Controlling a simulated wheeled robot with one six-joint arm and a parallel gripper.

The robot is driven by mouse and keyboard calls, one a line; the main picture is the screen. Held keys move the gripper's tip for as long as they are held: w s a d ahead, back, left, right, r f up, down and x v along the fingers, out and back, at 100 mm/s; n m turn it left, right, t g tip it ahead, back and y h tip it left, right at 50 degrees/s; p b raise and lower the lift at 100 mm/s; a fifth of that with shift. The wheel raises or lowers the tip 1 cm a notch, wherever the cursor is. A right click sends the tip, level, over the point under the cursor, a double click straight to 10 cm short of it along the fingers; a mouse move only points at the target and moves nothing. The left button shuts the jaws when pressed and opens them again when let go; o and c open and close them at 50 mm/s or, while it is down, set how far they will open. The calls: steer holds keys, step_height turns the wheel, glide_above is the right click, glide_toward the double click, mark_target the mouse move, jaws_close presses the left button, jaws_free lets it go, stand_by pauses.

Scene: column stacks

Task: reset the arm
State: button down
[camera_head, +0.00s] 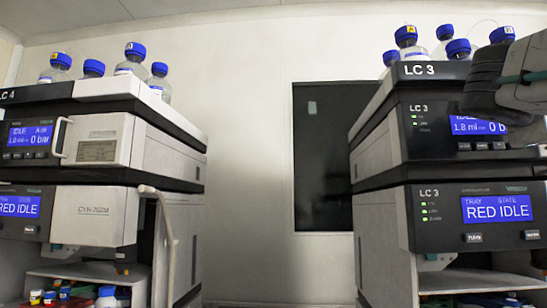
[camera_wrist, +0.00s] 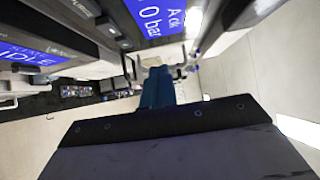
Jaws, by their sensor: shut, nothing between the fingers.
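My arm (camera_head: 505,82) shows at the right edge of the head view, in front of the upper right instrument, and covers part of its display. In the wrist view my gripper (camera_wrist: 158,82) reaches up from the dark wrist body at the bottom. It is shut with nothing held. An instrument with a blue display (camera_wrist: 158,18) is close to it at the top of the wrist view.
The LC 3 stack (camera_head: 455,205) stands on the right, with blue-capped bottles (camera_head: 407,42) on top. The LC 4 stack (camera_head: 95,215) stands on the left, also with bottles (camera_head: 132,60) on top. Between them are a clear gap, a pale wall and a dark panel (camera_head: 322,160).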

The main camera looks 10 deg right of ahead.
steer(key=shift+w+a, duration=2.05)
steer(key=shift+w, duration=0.05)
